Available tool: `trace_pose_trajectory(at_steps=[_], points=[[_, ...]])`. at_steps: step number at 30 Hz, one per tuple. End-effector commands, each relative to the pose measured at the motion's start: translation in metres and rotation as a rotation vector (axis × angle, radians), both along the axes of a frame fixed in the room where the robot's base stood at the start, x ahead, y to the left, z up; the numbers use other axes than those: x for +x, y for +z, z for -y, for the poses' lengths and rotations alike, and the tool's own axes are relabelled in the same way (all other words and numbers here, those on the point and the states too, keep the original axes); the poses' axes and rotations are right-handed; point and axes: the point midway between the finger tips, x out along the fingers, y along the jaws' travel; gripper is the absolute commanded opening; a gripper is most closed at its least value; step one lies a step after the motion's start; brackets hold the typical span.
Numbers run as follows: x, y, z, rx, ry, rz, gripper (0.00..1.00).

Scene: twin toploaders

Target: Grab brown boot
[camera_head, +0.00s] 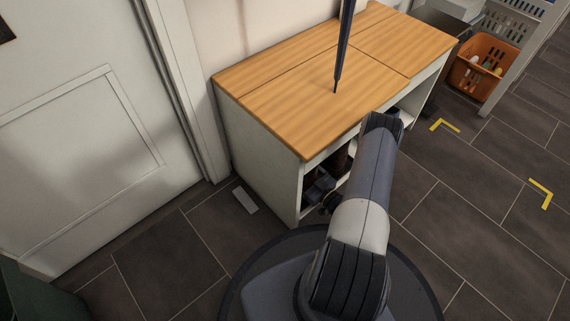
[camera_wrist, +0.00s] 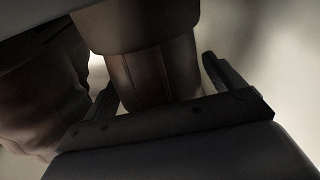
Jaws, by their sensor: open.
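In the wrist view a brown boot (camera_wrist: 140,72) stands between the two fingers of my gripper (camera_wrist: 157,74). The jaws are open, with one finger on each side of the boot's shaft. A gap shows between the shaft and the right finger. I cannot tell whether the left finger touches it. A second brown shape (camera_wrist: 38,100), which looks like another boot, is left of the left finger. In the head view a brown patch (camera_head: 341,160) shows inside the cabinet, partly hidden by my arm.
The white cabinet (camera_head: 262,157) with a wooden top (camera_head: 320,75) encloses the space around the boot. Dark items (camera_head: 318,186) sit in its front opening. An orange basket (camera_head: 482,65) is at the upper right.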

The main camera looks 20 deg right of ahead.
Motion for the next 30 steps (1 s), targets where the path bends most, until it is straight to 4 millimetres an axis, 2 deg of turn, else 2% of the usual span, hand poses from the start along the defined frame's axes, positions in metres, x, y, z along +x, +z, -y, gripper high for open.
trace_pose_trajectory(at_steps=[4,27,30], points=[[0.0000,-0.0001,0.0001,0.000,0.000,0.000,0.87],[0.0003,-0.0002,-0.0001,0.000,0.000,0.000,0.24],[0.0006,0.0009,0.0002,0.000,0.000,0.003,0.22]])
